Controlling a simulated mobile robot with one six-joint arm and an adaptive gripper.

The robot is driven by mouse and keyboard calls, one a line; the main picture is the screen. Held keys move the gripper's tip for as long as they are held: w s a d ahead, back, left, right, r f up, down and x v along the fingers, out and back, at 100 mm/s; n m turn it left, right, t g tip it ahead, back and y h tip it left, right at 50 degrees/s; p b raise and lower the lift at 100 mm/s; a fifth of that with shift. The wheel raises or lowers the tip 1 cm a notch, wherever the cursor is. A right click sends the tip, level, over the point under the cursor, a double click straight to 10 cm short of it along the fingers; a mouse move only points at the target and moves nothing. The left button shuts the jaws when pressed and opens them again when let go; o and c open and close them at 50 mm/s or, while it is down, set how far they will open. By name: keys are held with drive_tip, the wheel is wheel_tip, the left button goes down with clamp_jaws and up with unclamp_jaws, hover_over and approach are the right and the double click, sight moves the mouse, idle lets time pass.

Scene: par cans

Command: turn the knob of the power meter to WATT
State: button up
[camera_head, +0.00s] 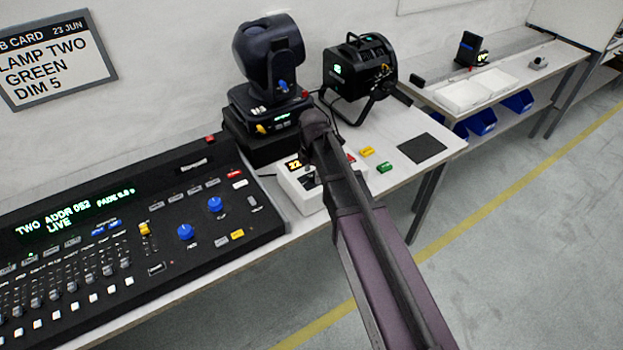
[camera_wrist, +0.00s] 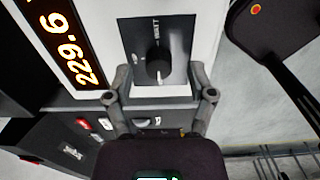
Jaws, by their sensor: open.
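The power meter is a white box (camera_head: 310,201) on the table in the head view, largely covered by my arm. In the wrist view its white housing (camera_wrist: 97,20) carries a lit orange display (camera_wrist: 72,45) reading about 229.6. Beside the display is a black panel (camera_wrist: 180,32) with a dark round knob (camera_wrist: 157,70). The word WATT is printed on the panel above the knob in the picture. The knob's pointer direction is hard to tell. My gripper (camera_wrist: 160,78) is open, with one finger on each side of the knob; contact is not clear.
A black lighting console (camera_head: 130,225) stands left of the meter. A moving-head lamp (camera_head: 272,75) and a black par can (camera_head: 358,68) stand behind. Yellow and green blocks (camera_head: 384,167) and a dark mat (camera_head: 422,148) lie to the right.

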drive_tip(key=shift+f, duration=0.35)
clamp_jaws()
drive_tip(key=shift+a, duration=0.15)
